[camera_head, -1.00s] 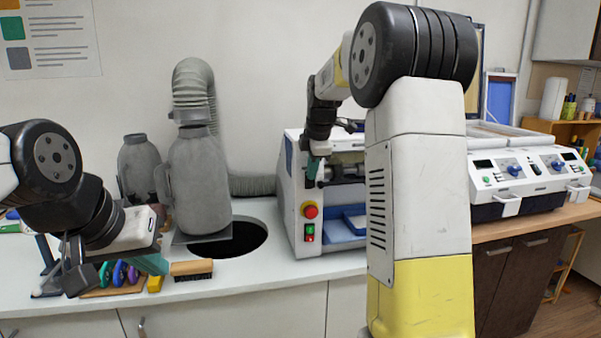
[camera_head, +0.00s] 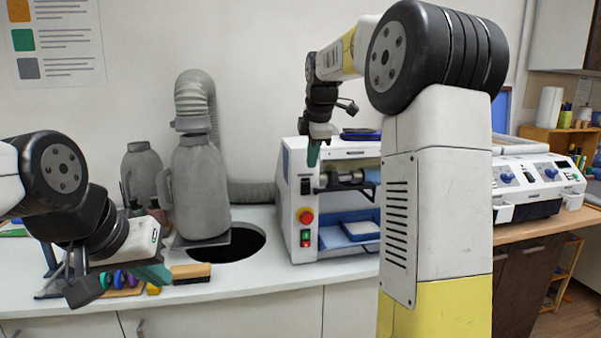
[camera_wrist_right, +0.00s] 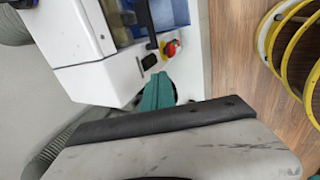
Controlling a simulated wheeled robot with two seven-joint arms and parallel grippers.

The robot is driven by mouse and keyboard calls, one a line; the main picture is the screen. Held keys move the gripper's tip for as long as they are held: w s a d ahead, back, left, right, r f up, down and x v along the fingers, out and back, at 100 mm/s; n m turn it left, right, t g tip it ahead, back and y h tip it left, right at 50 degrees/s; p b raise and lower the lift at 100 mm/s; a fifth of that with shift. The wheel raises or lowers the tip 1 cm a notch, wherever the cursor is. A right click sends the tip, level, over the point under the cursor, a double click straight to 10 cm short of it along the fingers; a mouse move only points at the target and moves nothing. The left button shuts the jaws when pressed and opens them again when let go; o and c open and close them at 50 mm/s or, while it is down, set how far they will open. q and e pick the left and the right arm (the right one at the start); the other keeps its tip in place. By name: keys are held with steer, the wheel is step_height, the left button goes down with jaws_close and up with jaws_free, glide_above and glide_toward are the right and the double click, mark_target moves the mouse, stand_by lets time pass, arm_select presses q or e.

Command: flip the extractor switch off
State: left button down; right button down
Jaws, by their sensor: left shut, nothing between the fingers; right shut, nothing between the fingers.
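The white machine (camera_head: 290,215) stands on the counter with a grey hose behind it. Its front panel has a black switch (camera_head: 306,186) at the top, a red button (camera_head: 305,216) below, and a green and red rocker (camera_head: 305,237) lowest. Which way the black switch is set is too small to tell. My right gripper (camera_head: 313,153) is shut and empty, its teal tips just above the black switch, apparently apart from it. In the right wrist view the teal fingers (camera_wrist_right: 155,93) are near a black switch (camera_wrist_right: 149,62) and the red button (camera_wrist_right: 171,48). My left gripper (camera_head: 150,272) is shut and empty over the left counter.
Grey canisters (camera_head: 200,190) stand beside a round dark hole (camera_head: 240,245) in the counter. A brush (camera_head: 191,273) and coloured-handled tools (camera_head: 120,280) lie by my left gripper. Another white machine with blue knobs (camera_head: 530,185) stands at the right. My right arm hides part of the counter.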

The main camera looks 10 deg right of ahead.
steer(key=shift+s+r, duration=0.15)
steer(key=shift+r, duration=0.65)
steer(key=shift+s+r, duration=0.15)
steer(key=shift+r, duration=0.65)
steer(key=shift+s, duration=0.1)
